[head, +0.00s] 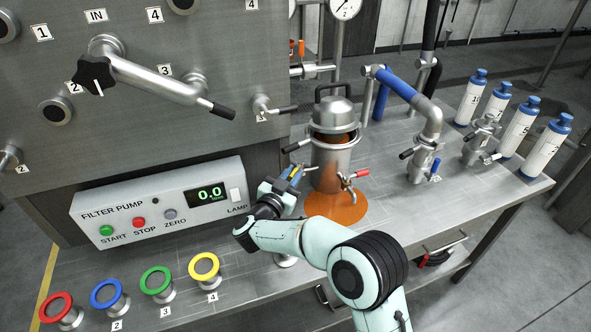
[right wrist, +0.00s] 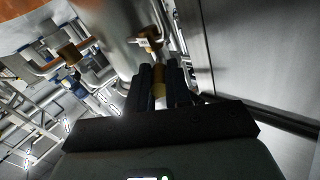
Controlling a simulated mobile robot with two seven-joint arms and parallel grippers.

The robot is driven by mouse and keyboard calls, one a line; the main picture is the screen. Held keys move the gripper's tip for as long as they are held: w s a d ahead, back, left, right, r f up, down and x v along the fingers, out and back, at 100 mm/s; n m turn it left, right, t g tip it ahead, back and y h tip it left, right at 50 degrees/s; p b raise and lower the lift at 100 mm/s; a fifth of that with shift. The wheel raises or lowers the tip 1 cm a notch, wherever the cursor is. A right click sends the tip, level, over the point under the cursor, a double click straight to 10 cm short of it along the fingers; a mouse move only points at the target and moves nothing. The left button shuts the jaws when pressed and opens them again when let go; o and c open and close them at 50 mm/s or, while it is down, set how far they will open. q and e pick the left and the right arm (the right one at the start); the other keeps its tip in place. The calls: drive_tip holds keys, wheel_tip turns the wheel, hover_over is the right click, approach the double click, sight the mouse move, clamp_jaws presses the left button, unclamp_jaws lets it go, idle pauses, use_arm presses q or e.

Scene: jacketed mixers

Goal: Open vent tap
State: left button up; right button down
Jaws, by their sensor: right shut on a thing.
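A steel vessel (head: 331,165) with a domed lid (head: 333,112) and black top handle stands on the bench. My right gripper (head: 291,176) is at the left side of the vessel. My left gripper is not in view.
A red-handled tap (head: 352,180) is on the vessel's front, above an orange patch (head: 337,207) on the bench. A black-handled lever (head: 297,145) sticks out left above my gripper. The filter pump box (head: 160,205) stands at left; blue-capped bottles (head: 521,130) stand at right.

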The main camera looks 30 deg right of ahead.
drive_tip(key=shift+w+a+m+g+h+p, duration=0.3)
drive_tip(key=shift+m+g+h+p, duration=0.2)
drive_tip(key=shift+m+g, duration=0.15)
drive_tip(key=shift+d+g, duration=0.1)
drive_tip(key=shift+g, duration=0.15)
drive_tip(key=c, duration=1.1)
unclamp_jaws()
drive_tip(key=shift+o, duration=0.2)
drive_tip(key=v, duration=1.3)
drive_tip(key=shift+s+f, duration=0.1)
drive_tip(key=shift+f, duration=0.05)
